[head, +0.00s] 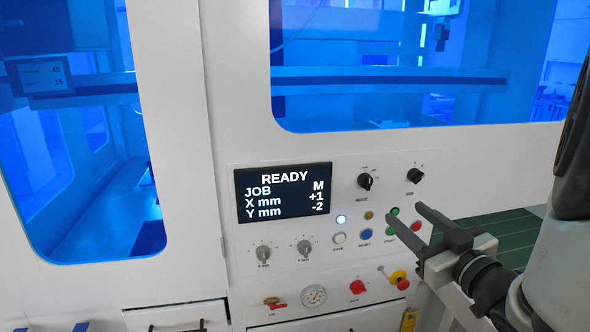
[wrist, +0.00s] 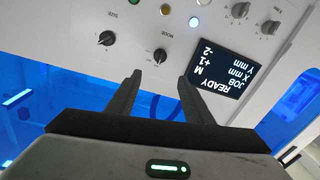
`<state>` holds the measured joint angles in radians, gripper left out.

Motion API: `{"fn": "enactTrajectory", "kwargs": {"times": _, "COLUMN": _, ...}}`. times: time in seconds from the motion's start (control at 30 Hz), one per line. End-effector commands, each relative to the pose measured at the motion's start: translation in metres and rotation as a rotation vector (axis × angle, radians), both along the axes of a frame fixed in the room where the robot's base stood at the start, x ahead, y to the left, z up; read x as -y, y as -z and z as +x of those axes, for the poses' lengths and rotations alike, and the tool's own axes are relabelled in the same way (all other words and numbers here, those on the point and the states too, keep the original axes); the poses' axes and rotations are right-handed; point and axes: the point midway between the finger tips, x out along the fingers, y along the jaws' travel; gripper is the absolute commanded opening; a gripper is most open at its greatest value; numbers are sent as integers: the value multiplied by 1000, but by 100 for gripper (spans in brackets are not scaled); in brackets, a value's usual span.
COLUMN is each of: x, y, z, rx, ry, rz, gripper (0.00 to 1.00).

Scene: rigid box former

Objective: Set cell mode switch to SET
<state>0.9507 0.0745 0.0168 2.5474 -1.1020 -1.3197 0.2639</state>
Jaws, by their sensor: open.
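A second black knob (head: 414,176) is right of the mode knob. The display (head: 284,192) reads READY, JOB M, X +1, Y -2. Several push buttons, two grey dials (head: 264,253), a gauge (head: 313,296) and a red-yellow knob (head: 398,278) sit lower. Blue windows (head: 400,70) lie above.

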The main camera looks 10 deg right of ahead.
Motion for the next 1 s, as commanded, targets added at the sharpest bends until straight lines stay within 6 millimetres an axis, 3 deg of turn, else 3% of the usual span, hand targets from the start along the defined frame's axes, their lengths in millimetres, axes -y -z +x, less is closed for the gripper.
{"fn": "enactTrajectory", "kwargs": {"times": 0.03, "x": -1, "y": -8, "z": 4, "rx": -4, "ry": -1, "rz": 8, "gripper": 47}}
{"fn": "enactTrajectory", "kwargs": {"times": 0.13, "x": -3, "y": -7, "z": 10, "rx": -8, "ry": 3, "rz": 6, "gripper": 47}}
{"fn": "enactTrajectory", "kwargs": {"times": 0.2, "x": -6, "y": 1, "z": 28, "rx": -2, "ry": -2, "rz": -1, "gripper": 47}}
{"fn": "enactTrajectory", "kwargs": {"times": 0.7, "x": -16, "y": 0, "z": 131, "rx": -3, "ry": 2, "rz": -1, "gripper": 47}}
{"fn": "enactTrajectory", "kwargs": {"times": 1.0, "x": -18, "y": 1, "z": 153, "rx": -3, "ry": 5, "rz": -2, "gripper": 47}}
